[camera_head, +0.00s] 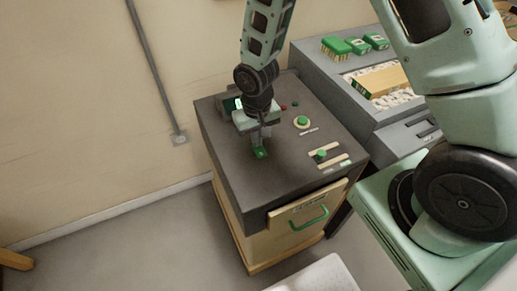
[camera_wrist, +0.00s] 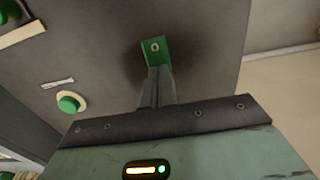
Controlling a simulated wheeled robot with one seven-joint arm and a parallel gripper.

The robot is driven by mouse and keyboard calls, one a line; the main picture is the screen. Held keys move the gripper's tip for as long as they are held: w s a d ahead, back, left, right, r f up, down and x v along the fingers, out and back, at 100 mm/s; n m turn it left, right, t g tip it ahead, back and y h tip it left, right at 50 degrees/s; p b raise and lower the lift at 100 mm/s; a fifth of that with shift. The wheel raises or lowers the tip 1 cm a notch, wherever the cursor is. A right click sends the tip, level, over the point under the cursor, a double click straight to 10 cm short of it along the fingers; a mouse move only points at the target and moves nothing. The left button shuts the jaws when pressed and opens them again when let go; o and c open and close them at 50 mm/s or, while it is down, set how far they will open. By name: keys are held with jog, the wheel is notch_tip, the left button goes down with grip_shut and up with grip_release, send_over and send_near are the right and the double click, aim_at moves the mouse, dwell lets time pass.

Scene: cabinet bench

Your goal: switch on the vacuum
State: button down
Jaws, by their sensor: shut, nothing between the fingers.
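A dark-topped cabinet (camera_head: 235,165) carries the controls; I cannot tell which one is the vacuum switch, since the labels are too small to read. A round green knob on a cream base (camera_head: 302,121) sits right of my gripper, and it also shows at the left of the wrist view (camera_wrist: 68,102). A second green knob (camera_head: 320,155) sits between cream strips nearer the front edge; it is partly cut off in the wrist view (camera_wrist: 9,12).
A drawer with a green handle (camera_head: 309,218) is in the front. A grey bench unit with green boxes (camera_head: 337,46) stands at the right.

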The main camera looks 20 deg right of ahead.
jog(key=shift+f, duration=0.3)
jog(key=shift+r, duration=0.1)
jog(key=shift+r+p, duration=2.75)
jog(key=shift+r, duration=0.75)
jog(key=shift+f, duration=0.1)
jog(key=s+a+r+n, duration=0.3)
jog(key=s+r+n, duration=0.1)
jog(key=s+r, duration=0.6)
jog(key=s+a+r+n, duration=0.3)
jog(key=s+r, duration=0.7)
jog(key=shift+a+r+n+y, duration=0.15)
jog(key=shift+n+y, duration=0.15)
jog(key=shift+n, duration=0.1)
